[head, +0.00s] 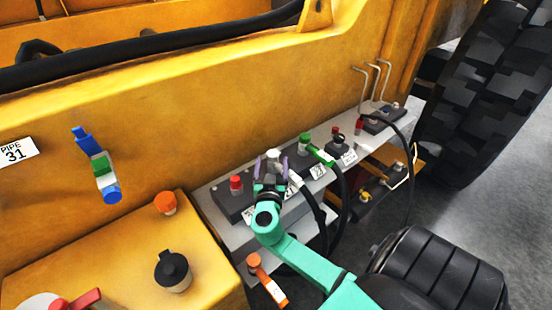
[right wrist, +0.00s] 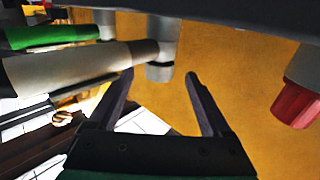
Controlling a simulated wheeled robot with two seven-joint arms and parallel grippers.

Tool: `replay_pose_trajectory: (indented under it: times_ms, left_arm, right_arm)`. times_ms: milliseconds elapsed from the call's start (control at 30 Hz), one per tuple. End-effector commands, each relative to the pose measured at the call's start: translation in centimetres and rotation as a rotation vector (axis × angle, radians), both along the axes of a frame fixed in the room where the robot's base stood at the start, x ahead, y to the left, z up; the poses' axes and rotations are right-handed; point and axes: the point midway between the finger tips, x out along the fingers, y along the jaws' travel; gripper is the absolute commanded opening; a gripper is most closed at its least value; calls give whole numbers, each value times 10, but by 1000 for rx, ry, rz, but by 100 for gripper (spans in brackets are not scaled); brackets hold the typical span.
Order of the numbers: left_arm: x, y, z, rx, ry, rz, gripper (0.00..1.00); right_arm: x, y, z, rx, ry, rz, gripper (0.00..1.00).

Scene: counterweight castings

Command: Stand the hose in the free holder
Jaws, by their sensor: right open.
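My right gripper (head: 270,178) is over the grey ledge, with its open fingers around or just in front of a grey-topped upright fitting (head: 273,155). In the right wrist view the open fingers (right wrist: 160,85) point at this grey fitting (right wrist: 160,68); I cannot tell whether they touch it. A pale grey tube (right wrist: 70,75) runs sideways from it. A black hose (head: 313,203) curves down from beside this fitting. A red-capped post (head: 236,183) to its left shows no hose. I cannot tell which holder is the free one. My left gripper is not in view.
A green-topped fitting (head: 305,143) and other fittings stand farther right along the ledge (head: 322,132), with black hoses hanging. Three bent rods (head: 371,80) rise at the far end. An orange-handled lever (head: 267,280) sticks out below. A yellow wall (head: 200,110) is close behind.

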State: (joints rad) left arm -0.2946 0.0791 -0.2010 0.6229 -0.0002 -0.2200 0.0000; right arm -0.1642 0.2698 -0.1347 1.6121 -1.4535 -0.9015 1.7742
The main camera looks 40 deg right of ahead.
Motion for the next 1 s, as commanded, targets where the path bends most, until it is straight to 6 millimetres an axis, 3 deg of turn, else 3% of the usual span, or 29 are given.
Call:
replay_pose_trajectory:
  times_ms: [67,300,367,533,1000]
  left_arm:
    - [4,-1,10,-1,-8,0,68]
    - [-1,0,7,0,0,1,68]
    - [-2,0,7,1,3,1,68]
    - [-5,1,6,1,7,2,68]
    - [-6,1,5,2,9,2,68]
  right_arm:
    - [9,-9,4,-2,1,-1,83]
    - [12,-12,-1,0,0,0,83]
    - [12,-11,-1,0,0,0,64]
    - [12,-11,-1,-1,1,0,0]
    - [12,-11,10,0,-4,0,0]
